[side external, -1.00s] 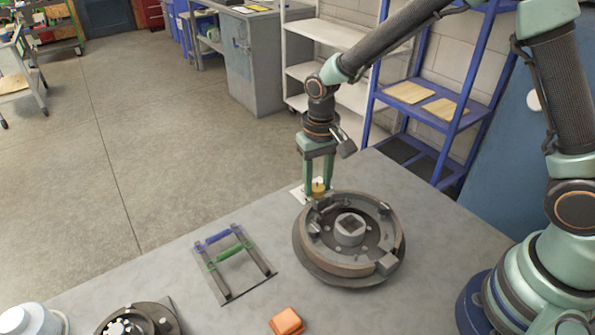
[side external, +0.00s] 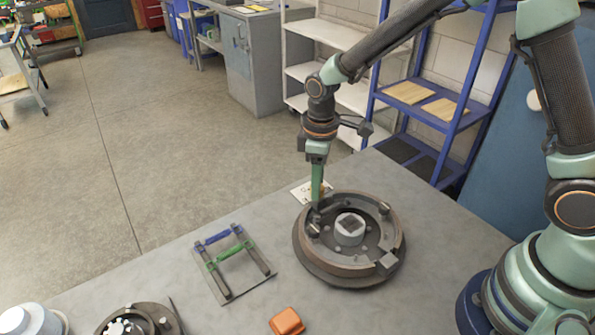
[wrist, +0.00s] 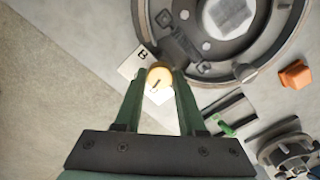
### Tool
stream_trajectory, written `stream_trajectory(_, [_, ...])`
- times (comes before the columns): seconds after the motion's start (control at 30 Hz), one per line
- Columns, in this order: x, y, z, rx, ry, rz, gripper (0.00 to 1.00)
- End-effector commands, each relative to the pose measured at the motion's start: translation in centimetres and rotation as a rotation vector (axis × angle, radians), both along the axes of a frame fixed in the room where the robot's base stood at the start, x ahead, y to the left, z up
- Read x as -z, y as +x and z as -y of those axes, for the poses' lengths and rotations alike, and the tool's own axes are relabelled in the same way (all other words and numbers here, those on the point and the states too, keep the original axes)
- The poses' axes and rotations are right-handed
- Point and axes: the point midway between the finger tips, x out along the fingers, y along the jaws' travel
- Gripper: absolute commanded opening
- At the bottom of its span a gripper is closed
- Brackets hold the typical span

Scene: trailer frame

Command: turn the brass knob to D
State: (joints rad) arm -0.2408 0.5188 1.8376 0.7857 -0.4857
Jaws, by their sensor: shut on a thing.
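The brass knob (wrist: 159,77) is round, with a dark pointer mark on its top. It sits on a white card (wrist: 131,67) that carries letters; one reads B, and the others are hidden or too small to tell. My gripper (wrist: 159,80) is shut on the knob, one finger on each side. In the side external view my gripper (side external: 318,203) points straight down at the far left edge of the round ring fixture, and its fingers hide most of the knob. The white card (side external: 301,192) shows just behind them.
The dark round ring fixture (side external: 312,255) stands right beside the knob. A rack with blue and green handles (side external: 228,292), an orange block (side external: 286,321) and a dark round part (side external: 160,318) lie nearer the front.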

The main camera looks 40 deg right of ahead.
Motion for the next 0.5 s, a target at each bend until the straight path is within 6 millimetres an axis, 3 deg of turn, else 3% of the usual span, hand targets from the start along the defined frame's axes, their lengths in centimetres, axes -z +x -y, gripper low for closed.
stream_trajectory(0.5, [-0.20, 0.06, -0.02, -0.250, 0.000, 0.001, 0.00])
